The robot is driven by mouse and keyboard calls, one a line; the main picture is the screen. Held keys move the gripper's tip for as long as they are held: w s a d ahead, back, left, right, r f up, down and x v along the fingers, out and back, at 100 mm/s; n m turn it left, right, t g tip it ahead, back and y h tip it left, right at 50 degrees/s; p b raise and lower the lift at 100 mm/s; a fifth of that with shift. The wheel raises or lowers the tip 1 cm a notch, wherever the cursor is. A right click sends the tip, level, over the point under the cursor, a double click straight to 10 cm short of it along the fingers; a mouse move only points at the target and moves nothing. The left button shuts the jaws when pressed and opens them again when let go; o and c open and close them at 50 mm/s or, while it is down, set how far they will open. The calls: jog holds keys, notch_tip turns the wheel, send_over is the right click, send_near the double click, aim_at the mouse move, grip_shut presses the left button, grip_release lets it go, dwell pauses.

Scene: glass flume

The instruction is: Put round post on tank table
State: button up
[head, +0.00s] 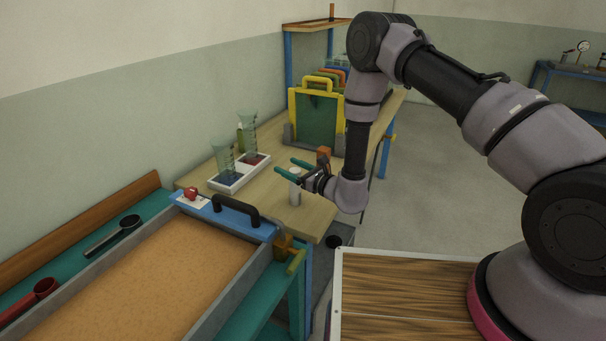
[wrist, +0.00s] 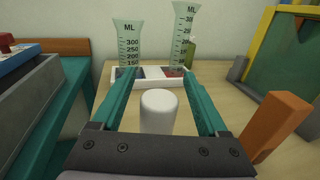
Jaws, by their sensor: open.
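A whitish round post (head: 295,188) stands upright on the wooden-topped table (head: 315,212), near its front end. In the wrist view the round post (wrist: 158,111) is between the two teal fingers, with space visible on both sides. My gripper (head: 291,168) is open and empty, its fingers at the post's upper part in the head view. The wrist view shows the gripper (wrist: 158,74) pointing across the tabletop. A teal table (head: 250,318) with a sand-filled tray is at the lower left. I cannot tell which table is the tank table.
An orange block (wrist: 275,125) stands right of my gripper. A yellow-framed green panel (head: 316,118) stands farther back. A blue bar with a black handle (head: 236,211) crosses the sand tray's end.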

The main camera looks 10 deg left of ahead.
jog(key=v, duration=1.1)
notch_tip(320, 180, up, 15)
jog(key=s+a+n+g+y, duration=0.1)
jog(key=a+n+g+y, duration=0.1)
jog(key=n+g+y, duration=0.3)
jog(key=s+d+r+n+g+h, duration=0.2)
jog(key=s+r+n+g, duration=0.25)
jog(key=r, duration=0.25)
jog(key=s+d+r+n+g+h, duration=0.2)
jog(key=s+r+n+g, duration=0.2)
jog(key=r+n, duration=0.25)
jog(key=s+d+r+n+t+h, duration=0.1)
jog(key=s+d+r+t+h, duration=0.2)
jog(key=d, duration=0.6)
jog(key=s+d+r+n+t+h, duration=0.2)
jog(key=s+d+r+t+h, duration=0.1)
jog(key=d, duration=0.7)
jog(key=s+d+r+n+t+h, duration=0.1)
jog(key=s+d+r+t+h, duration=0.1)
jog(key=d+r+t+h, duration=0.2)
jog(key=d+r+h, duration=0.3)
jog(key=d+h, duration=0.1)
jog(key=d, duration=0.1)
jog(key=shift+s+d+n+t, duration=0.25)
jog(key=shift+s+n+t, duration=0.05)
jog(key=shift+s+t, duration=0.1)
